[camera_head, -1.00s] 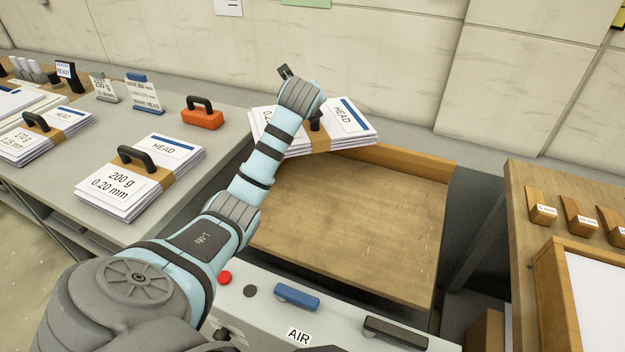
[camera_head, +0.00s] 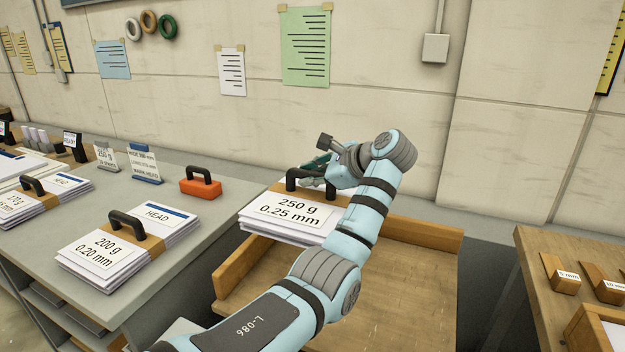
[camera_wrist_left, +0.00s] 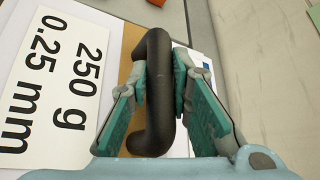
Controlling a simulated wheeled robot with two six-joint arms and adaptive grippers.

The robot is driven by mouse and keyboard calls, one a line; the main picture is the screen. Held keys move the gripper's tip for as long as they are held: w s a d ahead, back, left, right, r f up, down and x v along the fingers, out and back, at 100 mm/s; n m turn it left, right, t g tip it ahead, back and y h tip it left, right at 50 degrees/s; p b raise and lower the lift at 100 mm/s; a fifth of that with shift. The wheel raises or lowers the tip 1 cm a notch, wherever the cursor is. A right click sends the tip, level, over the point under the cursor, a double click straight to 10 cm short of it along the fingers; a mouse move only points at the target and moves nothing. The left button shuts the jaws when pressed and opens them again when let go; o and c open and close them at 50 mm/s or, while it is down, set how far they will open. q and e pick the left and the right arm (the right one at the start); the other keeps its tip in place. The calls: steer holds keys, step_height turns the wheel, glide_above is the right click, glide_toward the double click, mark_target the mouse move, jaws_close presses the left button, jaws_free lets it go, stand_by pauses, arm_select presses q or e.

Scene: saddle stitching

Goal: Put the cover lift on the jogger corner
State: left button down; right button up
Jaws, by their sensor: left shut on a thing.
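The cover lift (camera_head: 285,215) is a white paper stack with a tan band, a black handle and a label reading 250 g 0.25 mm. It is at the back left corner of the wooden jogger tray (camera_head: 400,290); I cannot tell whether it rests on the tray or hangs just above it. My left gripper (camera_head: 316,172) is shut on the black handle. In the left wrist view its green-padded fingers (camera_wrist_left: 163,85) lie on both sides of the handle (camera_wrist_left: 160,100). My left arm hides the stack's right part. My right gripper is out of view.
The jogger has a wooden left fence (camera_head: 238,275) and back fence (camera_head: 425,232). The grey table at left holds a 200 g stack (camera_head: 120,245) and an orange block with a handle (camera_head: 200,187). A wooden bench (camera_head: 545,245) with labelled wedges is at right.

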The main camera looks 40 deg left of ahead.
arm_select(q)
step_height(320, 180, down, 16)
steer(key=b, duration=0.3)
steer(key=shift+r, duration=0.25)
steer(key=c, duration=1.8)
jaws_free()
steer(key=o, duration=0.3)
steer(key=shift+s+d, duration=0.1)
steer(key=shift+o, duration=0.2)
steer(key=p+v, duration=0.2)
steer(key=v, duration=1)
steer(key=shift+p, duration=0.3)
steer(key=shift+r, duration=0.1)
